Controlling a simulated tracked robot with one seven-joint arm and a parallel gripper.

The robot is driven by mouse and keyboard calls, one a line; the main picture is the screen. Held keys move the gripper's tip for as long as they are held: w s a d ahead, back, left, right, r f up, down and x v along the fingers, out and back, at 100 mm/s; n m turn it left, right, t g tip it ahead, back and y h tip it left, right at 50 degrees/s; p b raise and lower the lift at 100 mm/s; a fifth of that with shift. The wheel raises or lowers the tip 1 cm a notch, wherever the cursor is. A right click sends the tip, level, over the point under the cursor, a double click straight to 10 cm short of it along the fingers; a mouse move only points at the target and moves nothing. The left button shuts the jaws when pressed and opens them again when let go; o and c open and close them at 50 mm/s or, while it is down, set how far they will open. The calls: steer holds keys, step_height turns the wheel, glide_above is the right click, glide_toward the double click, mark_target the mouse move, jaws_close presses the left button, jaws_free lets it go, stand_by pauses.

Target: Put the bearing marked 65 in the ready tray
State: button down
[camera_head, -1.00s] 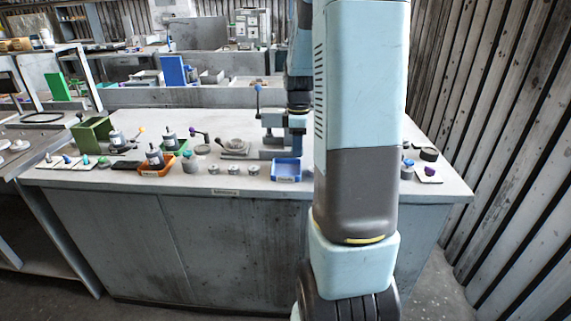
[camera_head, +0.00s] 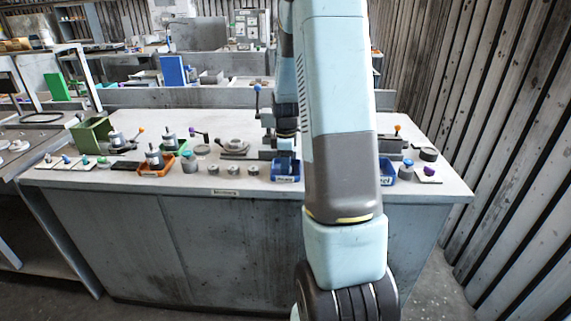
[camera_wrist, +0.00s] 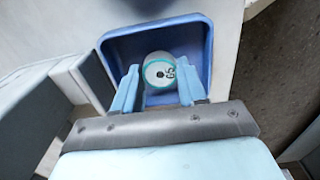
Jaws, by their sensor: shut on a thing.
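The bearing marked 65 (camera_wrist: 158,70) is a pale disc with a teal ring, seen face-on in the wrist view. My gripper (camera_wrist: 158,88) is shut on it, with one light-blue finger on each side. The bearing appears within the outline of a blue tray (camera_wrist: 196,32); I cannot tell whether it touches the tray floor. In the head view, my gripper (camera_head: 286,156) is over or in this blue tray (camera_head: 286,178) at the bench's front edge. The tray's front label is too small to read, and the bearing is hidden there.
A second blue tray (camera_head: 387,170) stands to the right, partly behind my arm. Several small round parts (camera_head: 232,170) stand in a row left of the first tray. An orange tray (camera_head: 156,170) and a green bin (camera_head: 92,133) are further left. A grey fixture stands behind.

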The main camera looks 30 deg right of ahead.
steer(key=c, duration=0.6)
jaws_free()
step_height(320, 180, up, 12)
steer(key=s+a+r+m+t, duration=0.3)
steer(key=s+a+r+m, duration=0.2)
steer(key=s+a+r, duration=0.55)
steer(key=s+a+r+m+t, duration=0.1)
steer(key=s+a+m, duration=0.1)
steer(key=s, duration=0.3)
steer(key=s+a+r+m, duration=0.1)
steer(key=s+a+m, duration=0.1)
steer(key=s, duration=0.3)
steer(key=s+a+r+m+t, duration=0.1)
steer(key=s+a+m, duration=0.1)
steer(key=s+a, duration=0.2)
steer(key=shift+s+a+t, duration=0.15)
steer(key=shift+s+t, duration=0.15)
steer(key=shift+s, duration=0.25)
